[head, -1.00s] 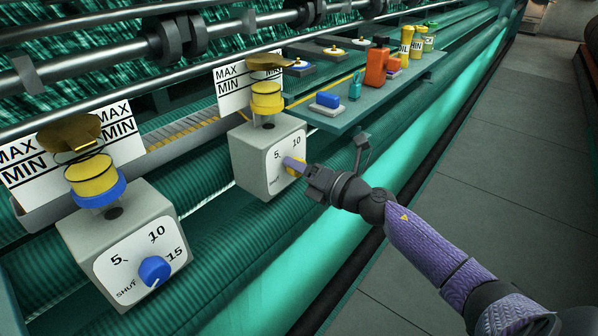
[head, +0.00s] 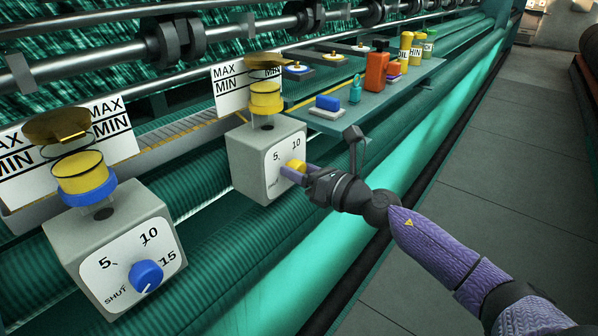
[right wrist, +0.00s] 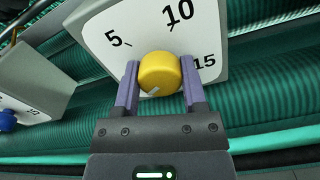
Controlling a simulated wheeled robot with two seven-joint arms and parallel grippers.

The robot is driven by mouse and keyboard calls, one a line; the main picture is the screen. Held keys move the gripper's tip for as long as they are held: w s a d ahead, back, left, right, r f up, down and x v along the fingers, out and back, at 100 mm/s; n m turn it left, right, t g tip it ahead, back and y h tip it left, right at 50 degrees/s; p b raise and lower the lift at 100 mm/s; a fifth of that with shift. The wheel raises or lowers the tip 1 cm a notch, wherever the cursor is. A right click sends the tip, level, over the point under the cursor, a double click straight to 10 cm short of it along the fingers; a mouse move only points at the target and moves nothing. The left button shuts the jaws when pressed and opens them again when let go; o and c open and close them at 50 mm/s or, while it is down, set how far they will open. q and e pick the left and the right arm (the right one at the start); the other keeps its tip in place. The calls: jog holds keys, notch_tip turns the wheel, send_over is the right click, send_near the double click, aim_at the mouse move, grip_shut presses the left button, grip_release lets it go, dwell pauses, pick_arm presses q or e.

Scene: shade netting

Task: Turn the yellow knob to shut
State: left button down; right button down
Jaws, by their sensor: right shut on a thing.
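The yellow knob (head: 296,166) sits on the white dial face (head: 276,150) of the grey box farther along the rail. In the right wrist view the yellow knob (right wrist: 160,71) lies between the purple fingers of my right gripper (right wrist: 161,84), which is shut on it. Its white mark points to the lower left. The dial's 5, 10 and 15 show there; its SHUT end is hidden behind the gripper. In the head view my right gripper (head: 295,171) reaches in from the right. My left gripper is out of view.
A nearer grey box (head: 110,235) carries a blue knob (head: 146,275). The grey floor (head: 490,150) at right is clear.

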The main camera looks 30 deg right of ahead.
jog(key=shift+f, duration=0.1)
dwell(0.3)
jog(key=shift+c, duration=0.7)
grip_release()
jog(key=v, duration=1)
